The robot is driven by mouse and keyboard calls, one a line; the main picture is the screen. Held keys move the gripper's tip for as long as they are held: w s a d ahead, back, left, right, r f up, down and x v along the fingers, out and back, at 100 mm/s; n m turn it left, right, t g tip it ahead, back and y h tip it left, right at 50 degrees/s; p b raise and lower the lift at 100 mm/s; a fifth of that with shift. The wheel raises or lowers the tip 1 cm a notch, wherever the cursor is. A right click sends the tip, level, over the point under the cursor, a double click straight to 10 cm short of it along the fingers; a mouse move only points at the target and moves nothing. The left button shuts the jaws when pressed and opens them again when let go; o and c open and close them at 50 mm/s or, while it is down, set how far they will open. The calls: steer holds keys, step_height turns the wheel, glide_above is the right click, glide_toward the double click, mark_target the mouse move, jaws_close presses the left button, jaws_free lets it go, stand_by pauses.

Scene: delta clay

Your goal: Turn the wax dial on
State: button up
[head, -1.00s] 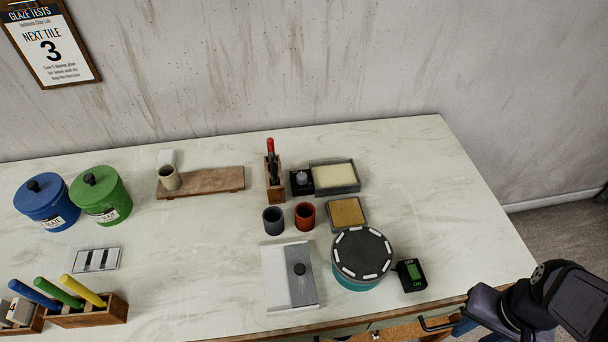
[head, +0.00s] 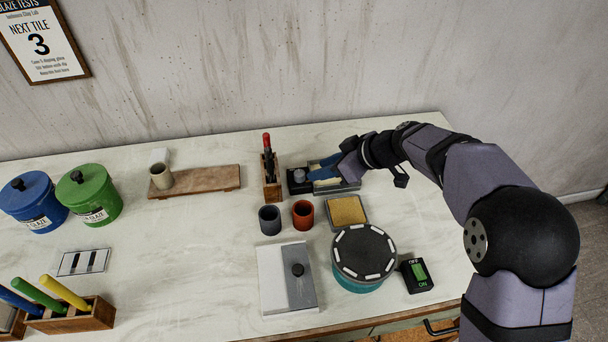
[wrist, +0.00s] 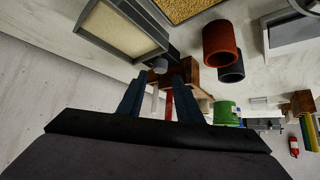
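The wax dial (head: 299,179) is a small black box with a grey round knob at the left end of the wax tray (head: 350,187). The knob (wrist: 160,66) also shows in the wrist view, just beyond and between my fingertips. My gripper (head: 315,169) has its blue fingers spread apart, reaching from the right over the wax tray with tips close to the dial's right side. In the wrist view my gripper (wrist: 160,88) is open with nothing held between the fingers. I cannot tell whether a finger touches the dial. Which way the knob is turned is too small to tell.
A wooden block (head: 271,183) holding a red-handled tool stands just left of the dial. A dark grey cup (head: 269,220) and a red cup (head: 303,213) stand in front. A sponge tray (head: 346,211), turntable (head: 364,252) and OFF/ON switch (head: 416,275) are nearer.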

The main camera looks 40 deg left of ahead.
mark_target(301, 173)
steer(key=shift+a+r+p+x, duration=0.1)
steer(key=shift+p+x, duration=0.65)
steer(key=shift+x, duration=1.15)
steer(key=shift+a+r+p+x, duration=0.15)
steer(key=shift+p+x, duration=0.55)
steer(key=shift+x, duration=1.25)
steer(key=c, duration=0.8)
